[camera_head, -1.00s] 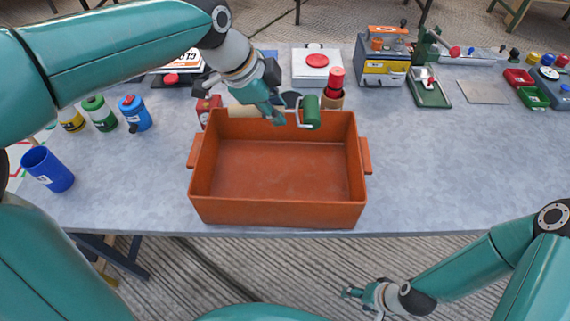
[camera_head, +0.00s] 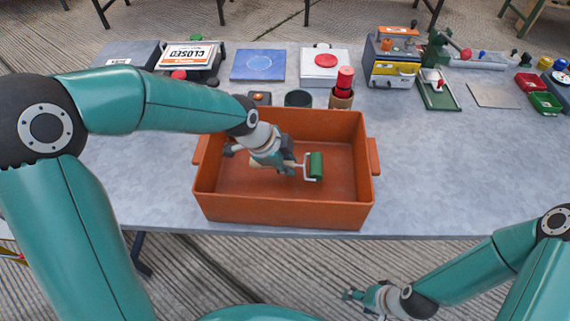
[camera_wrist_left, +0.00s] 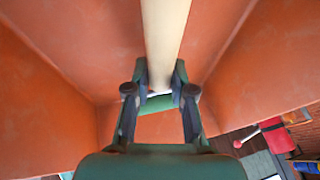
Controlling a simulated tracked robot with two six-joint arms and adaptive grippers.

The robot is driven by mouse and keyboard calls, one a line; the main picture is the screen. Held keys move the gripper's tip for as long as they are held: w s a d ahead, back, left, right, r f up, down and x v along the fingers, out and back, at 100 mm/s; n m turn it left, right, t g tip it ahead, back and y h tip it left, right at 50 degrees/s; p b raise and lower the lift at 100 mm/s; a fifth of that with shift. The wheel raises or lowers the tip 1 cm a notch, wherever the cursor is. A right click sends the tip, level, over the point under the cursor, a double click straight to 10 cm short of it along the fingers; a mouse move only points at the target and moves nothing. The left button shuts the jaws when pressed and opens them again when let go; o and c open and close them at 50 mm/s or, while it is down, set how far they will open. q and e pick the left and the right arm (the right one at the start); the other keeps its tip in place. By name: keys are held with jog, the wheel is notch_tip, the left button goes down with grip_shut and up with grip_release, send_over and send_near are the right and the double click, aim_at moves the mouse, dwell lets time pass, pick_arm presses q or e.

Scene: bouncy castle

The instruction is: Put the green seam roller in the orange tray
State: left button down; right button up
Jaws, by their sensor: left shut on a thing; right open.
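The green seam roller (camera_head: 316,167) has a green cylinder on a metal frame and a pale handle. My left gripper (camera_head: 287,167) is shut on it and holds it within the walls of the orange tray (camera_head: 284,213). I cannot tell whether the roller touches the tray floor. In the left wrist view the pale handle (camera_wrist_left: 165,40) runs between the fingers of my left gripper (camera_wrist_left: 160,92), with the tray's orange walls (camera_wrist_left: 50,90) around it. My right gripper (camera_head: 354,296) is open and empty, low in front of the table, over the floor.
A yellow and grey machine (camera_head: 388,62) is further right.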

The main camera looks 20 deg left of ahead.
pick_arm(q)
jog(key=shift+f, duration=0.5)
jog(key=shift+f+b, duration=0.6)
jog(key=shift+b, duration=0.15)
jog(key=c, duration=1)
grip_release()
jog(key=shift+r, duration=0.1)
